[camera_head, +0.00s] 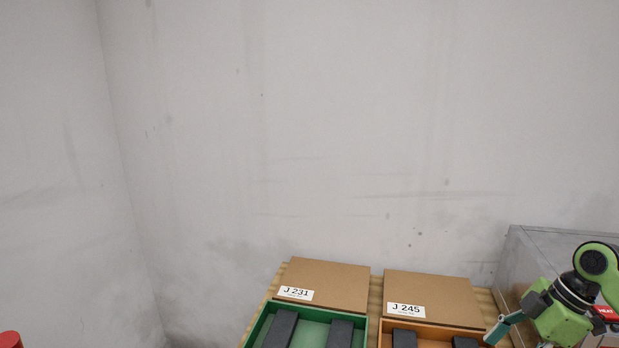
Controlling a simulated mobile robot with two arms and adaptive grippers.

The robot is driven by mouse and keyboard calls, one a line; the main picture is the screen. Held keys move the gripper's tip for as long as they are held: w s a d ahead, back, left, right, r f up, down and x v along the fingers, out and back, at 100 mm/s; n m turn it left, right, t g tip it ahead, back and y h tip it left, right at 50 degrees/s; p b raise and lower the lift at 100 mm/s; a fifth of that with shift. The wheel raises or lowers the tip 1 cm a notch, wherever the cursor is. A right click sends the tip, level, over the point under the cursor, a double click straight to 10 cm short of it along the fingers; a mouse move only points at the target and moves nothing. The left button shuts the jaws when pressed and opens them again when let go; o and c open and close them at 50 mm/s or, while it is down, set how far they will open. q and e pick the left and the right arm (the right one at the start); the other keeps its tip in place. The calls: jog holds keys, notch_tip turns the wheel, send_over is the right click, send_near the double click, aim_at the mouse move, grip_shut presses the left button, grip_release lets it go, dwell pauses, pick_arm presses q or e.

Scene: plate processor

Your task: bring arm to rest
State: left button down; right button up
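My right gripper (508,326) is at the lower right, at the end of my green and black arm. A flat teal piece shows at its tip, pointing down and left, in front of the right edge of the orange tray (437,326). Only one side of the gripper's end shows clearly, so I cannot tell whether it is open or shut. My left gripper and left arm are not in view.
A green tray (263,318) and the orange tray hold dark blocks. Behind them lie brown boards labelled J 231 (329,280) and J 245 (435,291). A grey metal box (530,250) stands right. A red object (9,340) shows lower left. Bare walls behind.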

jog(key=s+a+f+m+h, duration=0.1)
jog(key=s+a+f+m, duration=0.1)
jog(key=s+a+f, duration=0.55)
jog(key=s+a+f+m, duration=0.2)
jog(key=s+a+f, duration=0.2)
jog(key=a+f, duration=0.65)
jog(key=s+d+f+m+t+h, duration=0.1)
jog(key=s+m+t+h, duration=0.2)
jog(key=s+m, duration=0.75)
jog(key=s+f+n+g+b, duration=0.1)
jog(key=s+f+b, duration=0.15)
jog(key=f, duration=1.45)
jog(key=s+f+n+g+b, duration=0.1)
jog(key=s+f+b, duration=0.15)
jog(key=f, duration=1.45)
pick_arm(q)
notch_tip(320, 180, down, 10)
jog(key=b, duration=0.5)
pick_arm(e)
jog(key=s+d+f, duration=0.1)
jog(key=s+f, duration=0.6)
jog(key=f, duration=0.2)
jog(key=s+d+f+g, duration=0.1)
jog(key=s+d+f, duration=0.1)
jog(key=s+f, duration=0.6)
jog(key=shift+s+d+f, duration=0.3)
jog(key=shift+f, duration=0.45)
